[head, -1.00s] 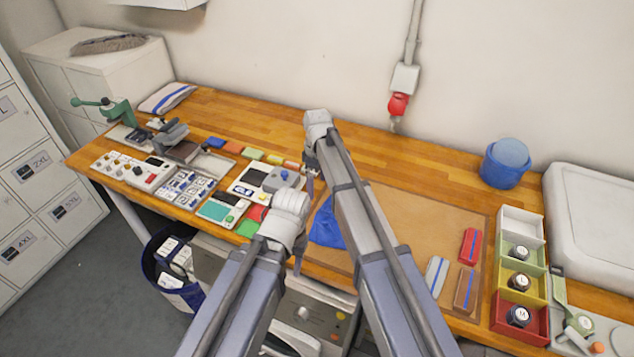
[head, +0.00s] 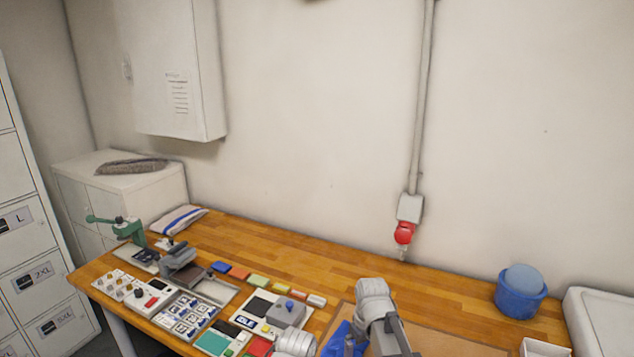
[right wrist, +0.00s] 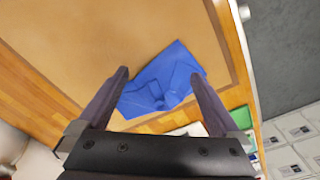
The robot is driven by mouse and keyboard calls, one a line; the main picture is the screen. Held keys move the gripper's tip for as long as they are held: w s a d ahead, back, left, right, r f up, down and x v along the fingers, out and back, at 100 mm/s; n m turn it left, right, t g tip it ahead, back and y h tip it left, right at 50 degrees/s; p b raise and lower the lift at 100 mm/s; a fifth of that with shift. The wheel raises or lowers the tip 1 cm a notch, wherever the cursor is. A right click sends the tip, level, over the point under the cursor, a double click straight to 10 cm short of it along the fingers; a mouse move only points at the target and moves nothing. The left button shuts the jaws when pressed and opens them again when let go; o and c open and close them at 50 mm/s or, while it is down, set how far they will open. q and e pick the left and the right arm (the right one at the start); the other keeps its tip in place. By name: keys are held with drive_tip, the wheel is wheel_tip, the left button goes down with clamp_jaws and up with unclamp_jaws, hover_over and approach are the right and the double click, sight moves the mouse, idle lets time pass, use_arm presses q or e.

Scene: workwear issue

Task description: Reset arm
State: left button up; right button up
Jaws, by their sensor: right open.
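My right gripper (right wrist: 159,75) is open in the right wrist view, its two dark fingers spread apart. A crumpled blue cloth (right wrist: 160,92) lies on the brown mat (right wrist: 110,30), showing between and beyond the fingers; nothing is gripped. In the head view, the cloth (head: 338,340) shows at the bottom edge beside my right arm, partly hidden by it. My left arm's grey wrist shows at the bottom edge of the head view, left of the cloth. Its jaws are not visible.
The wooden table (head: 300,248) is clear along its back. Small devices, a grey press (head: 180,262) and coloured blocks (head: 258,281) crowd its left side. A blue tub (head: 520,299) stands at the right. A red wall fixture (head: 404,233) and a white wall cabinet (head: 178,70) are behind.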

drive_tip(key=s+d+m, duration=0.4)
drive_tip(key=s+m, duration=0.1)
drive_tip(key=s, duration=0.5)
drive_tip(key=s+a+f+n+b, duration=0.1)
drive_tip(key=s+a, duration=0.1)
drive_tip(key=a, duration=0.3)
drive_tip(key=s+a+f+n+h+b, duration=0.1)
drive_tip(key=s+a+f+n+b, duration=0.1)
drive_tip(key=a, duration=0.3)
drive_tip(key=shift+s+f+g, duration=0.25)
drive_tip(key=shift+s+g, duration=0.15)
drive_tip(key=shift+s, duration=0.4)
